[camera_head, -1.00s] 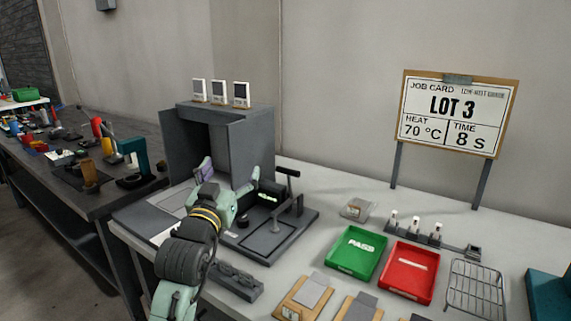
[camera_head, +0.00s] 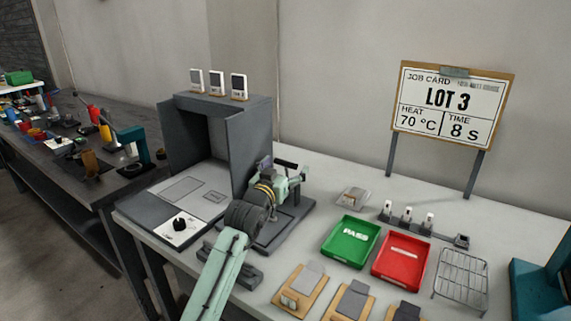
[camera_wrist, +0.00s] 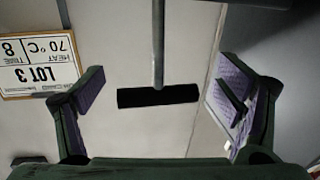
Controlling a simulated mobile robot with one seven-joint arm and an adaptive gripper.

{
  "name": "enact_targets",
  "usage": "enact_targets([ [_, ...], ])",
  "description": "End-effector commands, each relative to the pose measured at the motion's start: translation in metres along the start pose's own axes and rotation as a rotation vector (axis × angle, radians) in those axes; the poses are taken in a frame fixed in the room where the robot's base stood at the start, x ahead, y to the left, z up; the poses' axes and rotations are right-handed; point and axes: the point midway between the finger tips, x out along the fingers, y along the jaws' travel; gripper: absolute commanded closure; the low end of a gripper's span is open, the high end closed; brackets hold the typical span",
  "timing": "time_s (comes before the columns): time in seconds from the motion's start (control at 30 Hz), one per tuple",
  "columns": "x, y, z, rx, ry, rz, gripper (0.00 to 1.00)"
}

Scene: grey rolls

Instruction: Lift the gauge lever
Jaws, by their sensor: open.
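The gauge lever, a grey rod with a black crossbar handle, stands up from the gauge base (camera_head: 292,222) right of the grey booth. Its black handle (camera_head: 286,163) shows just behind my gripper (camera_head: 281,174). In the wrist view the handle (camera_wrist: 157,96) lies between my spread purple-padded fingers, with clear gaps on both sides. My gripper is open and holds nothing. My wrist and arm hide much of the gauge in the head view.
The grey booth (camera_head: 180,148) with its side panel stands close left of my gripper. A green PASS tray (camera_head: 351,242), a red tray (camera_head: 402,260) and a wire rack (camera_head: 462,277) are to the right. A job card (camera_head: 452,108) stands behind.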

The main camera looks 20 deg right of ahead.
Motion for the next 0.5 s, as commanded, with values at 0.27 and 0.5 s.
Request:
enact_targets([
  [0.27,0.0034,-0.0002,0.0003,0.000,0.001,0.000,0.14],
  [0.5,0.0032,-0.0003,0.0002,0.000,0.001,0.000,0.27],
])
